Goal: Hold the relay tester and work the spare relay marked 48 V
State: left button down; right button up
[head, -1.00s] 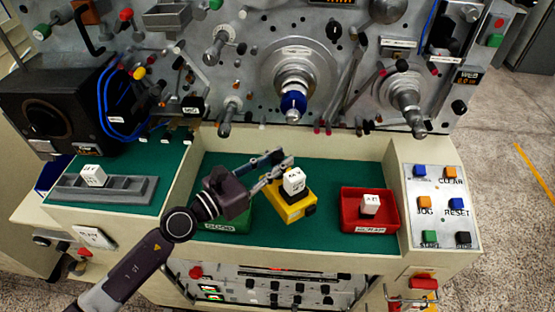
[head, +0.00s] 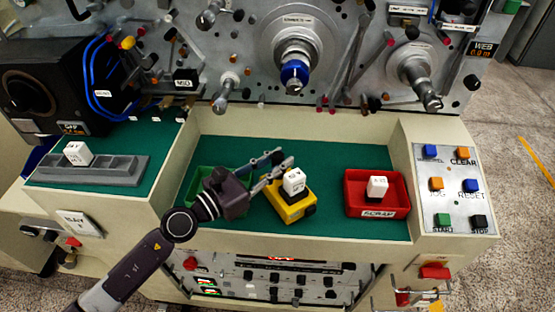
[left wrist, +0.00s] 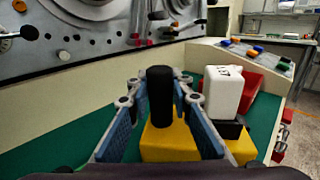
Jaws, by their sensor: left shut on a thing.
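The yellow relay tester (head: 292,212) stands on the green mat between the two bins. A white relay (head: 293,182) sits upright on its dark socket; its marking is too small to read. My left gripper (head: 284,161) is at the tester's back left. In the left wrist view its fingers are shut around the tester's black upright handle (left wrist: 160,97), above the yellow body (left wrist: 168,144). One more white relay (head: 78,153) stands in the grey rack (head: 75,175), and another (head: 377,186) in the red scrap bin (head: 384,213). I cannot read 48 V on any. My right gripper is not in view.
A green bin (head: 190,190) is partly hidden behind my left arm. A button panel (head: 455,190) is at the right. The machine face with spindles (head: 295,72) rises behind. Green mat is clear between tester and red bin.

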pick_arm(q)
jog(key=shift+f+b, duration=0.6)
jog(key=shift+f, duration=0.15)
dwell(0.8)
